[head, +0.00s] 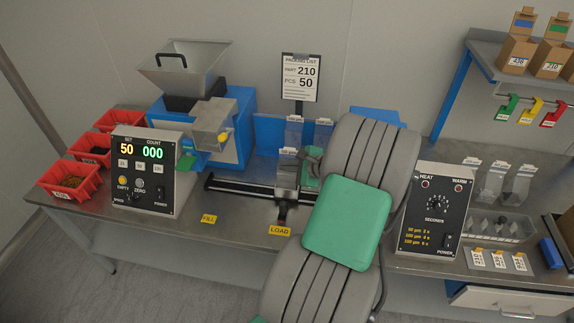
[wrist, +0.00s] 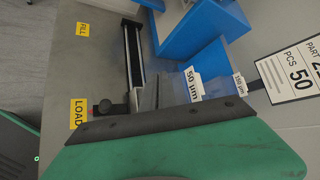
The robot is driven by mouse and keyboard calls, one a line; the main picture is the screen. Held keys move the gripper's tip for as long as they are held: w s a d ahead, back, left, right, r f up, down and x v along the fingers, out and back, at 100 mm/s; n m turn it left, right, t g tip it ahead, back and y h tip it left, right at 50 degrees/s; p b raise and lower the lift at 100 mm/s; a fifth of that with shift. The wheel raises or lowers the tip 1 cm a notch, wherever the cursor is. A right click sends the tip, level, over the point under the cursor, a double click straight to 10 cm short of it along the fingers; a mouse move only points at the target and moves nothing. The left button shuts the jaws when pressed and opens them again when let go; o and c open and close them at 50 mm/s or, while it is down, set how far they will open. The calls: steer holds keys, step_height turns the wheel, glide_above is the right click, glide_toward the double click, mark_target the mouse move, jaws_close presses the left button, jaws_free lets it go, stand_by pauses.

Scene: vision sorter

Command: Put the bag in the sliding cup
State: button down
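A clear bag (head: 287,170) with a 50 µm label stands upright at the LOAD end of the slide rail. Its label (wrist: 193,83) also shows in the wrist view. The sliding cup (head: 285,197) is on the rail below it, partly covered by the bag. I cannot tell whether the bag is inside the cup or just above it. My gripper (head: 311,165) is beside the bag on its right, mostly behind my arm. Its fingertips are hard to make out, and a green and dark part of mine fills the lower wrist view.
The slide rail (head: 235,188) runs left towards the FILL label (head: 209,219). A blue machine with a hopper (head: 185,70) and a counter box (head: 148,170) stand left. A heater panel (head: 437,210) and more clear bags (head: 491,182) stand right. A packing list (head: 300,78) stands behind.

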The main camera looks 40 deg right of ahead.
steer(key=c, duration=1.7)
jaws_free()
steer(key=shift+f, duration=0.1)
steer(key=a+r+v, duration=0.1)
steer(key=v, duration=1.2)
steer(key=w+a+n+g, duration=0.3)
steer(key=w+a+n, duration=0.1)
steer(key=a+n, duration=0.4)
steer(key=w+a+n+g, duration=0.3)
steer(key=a+n, duration=0.3)
steer(key=a, duration=0.4)
steer(key=s+a+r+n, duration=0.1)
steer(key=s+a+n, duration=0.2)
steer(key=a+n, duration=0.2)
steer(key=s+a+r+n+g+h, duration=0.1)
steer(key=s+a+n, duration=0.2)
steer(key=a+n, duration=0.3)
steer(key=shift+s+a+r, duration=0.25)
steer(key=shift+s+a, duration=0.1)
steer(key=shift+a, duration=0.75)
